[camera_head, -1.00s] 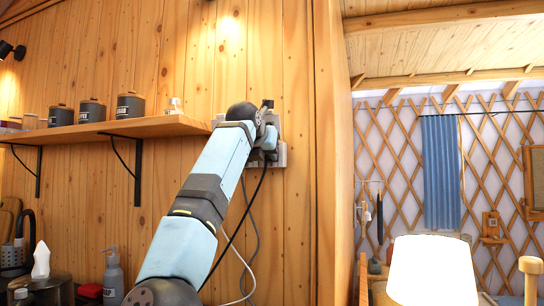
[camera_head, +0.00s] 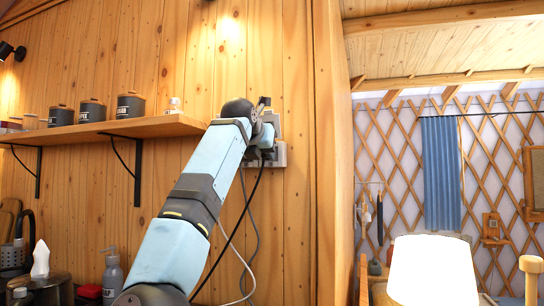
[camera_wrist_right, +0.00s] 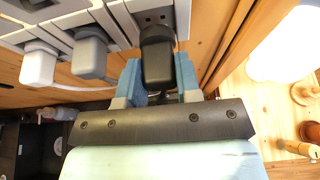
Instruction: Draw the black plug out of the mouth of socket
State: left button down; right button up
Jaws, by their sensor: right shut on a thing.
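The black plug (camera_wrist_right: 157,62) is between the two blue fingers of my right gripper (camera_wrist_right: 158,79), which is shut on it. I cannot tell whether any pins are still inside. In the head view, my right gripper (camera_head: 266,138) is at the wall sockets (camera_head: 279,155), mostly hidden by my wrist. A black cable (camera_head: 255,185) hangs below it. My left gripper is not in view.
A white plug (camera_wrist_right: 38,65) and a grey plug (camera_wrist_right: 89,57) sit in neighbouring sockets, left of the black plug in the wrist view. A wooden shelf (camera_head: 100,130) with canisters is left of my arm. A wooden wall edge (camera_head: 331,150) stands close on the right.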

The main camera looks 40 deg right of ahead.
jog(key=shift+s+a, duration=0.1)
jog(key=shift+s, duration=0.05)
jog(key=shift+s+a+b, duration=0.4)
jog(key=shift+s+a, duration=0.2)
jog(key=shift+a, duration=0.2)
